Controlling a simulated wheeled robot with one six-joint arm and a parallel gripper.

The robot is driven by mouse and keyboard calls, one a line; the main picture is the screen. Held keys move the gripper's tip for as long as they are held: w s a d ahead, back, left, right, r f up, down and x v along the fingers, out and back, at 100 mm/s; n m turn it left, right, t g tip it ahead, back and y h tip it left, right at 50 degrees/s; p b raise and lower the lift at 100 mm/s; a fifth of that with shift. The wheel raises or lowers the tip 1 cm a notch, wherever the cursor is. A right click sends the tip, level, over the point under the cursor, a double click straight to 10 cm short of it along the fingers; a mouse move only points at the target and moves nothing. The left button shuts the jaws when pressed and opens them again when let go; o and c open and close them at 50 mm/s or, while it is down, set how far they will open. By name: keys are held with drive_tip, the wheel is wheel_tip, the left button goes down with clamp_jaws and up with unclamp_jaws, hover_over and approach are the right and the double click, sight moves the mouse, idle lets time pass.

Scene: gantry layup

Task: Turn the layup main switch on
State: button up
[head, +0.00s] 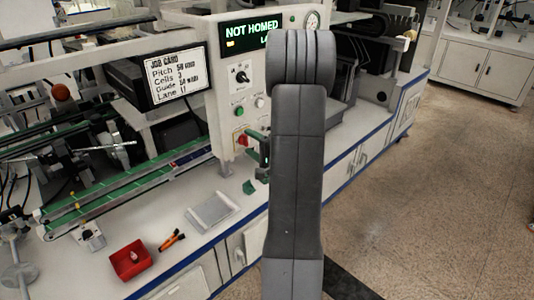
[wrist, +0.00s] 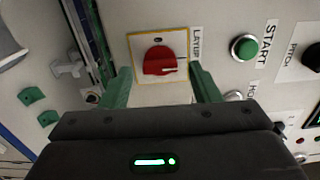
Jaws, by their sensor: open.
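The layup main switch (wrist: 158,61) is a red rotary knob on a pale plate with a yellow border, labelled "LAYUP" in the wrist view. In the head view the red switch (head: 241,141) sits low on the white control panel, partly beside my fingers. My gripper (wrist: 161,76) has green fingers, open, one on each side of the knob, with visible gaps. I cannot tell whether the fingertips reach the knob's depth. In the head view my gripper (head: 254,147) is at the panel's lower right, partly hidden by my arm.
A green START button (wrist: 244,48) and a black PITCH knob (wrist: 312,57) are near the switch. The display (head: 252,32) reads "NOT HOMED". A red bin (head: 131,260), an orange-handled tool (head: 172,239) and a grey tray (head: 211,211) lie on the bench.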

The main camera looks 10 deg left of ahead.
drive_tip(key=b+v, duration=0.2)
drive_tip(key=v, duration=1)
drive_tip(key=shift+s+d, duration=0.3)
drive_tip(key=shift+w+a, duration=0.1)
drive_tip(key=p+x, duration=0.2)
drive_tip(key=x, duration=1.1)
drive_tip(key=shift+w+a, duration=0.2)
drive_tip(key=shift+a, duration=0.05)
drive_tip(key=shift+d, duration=0.1)
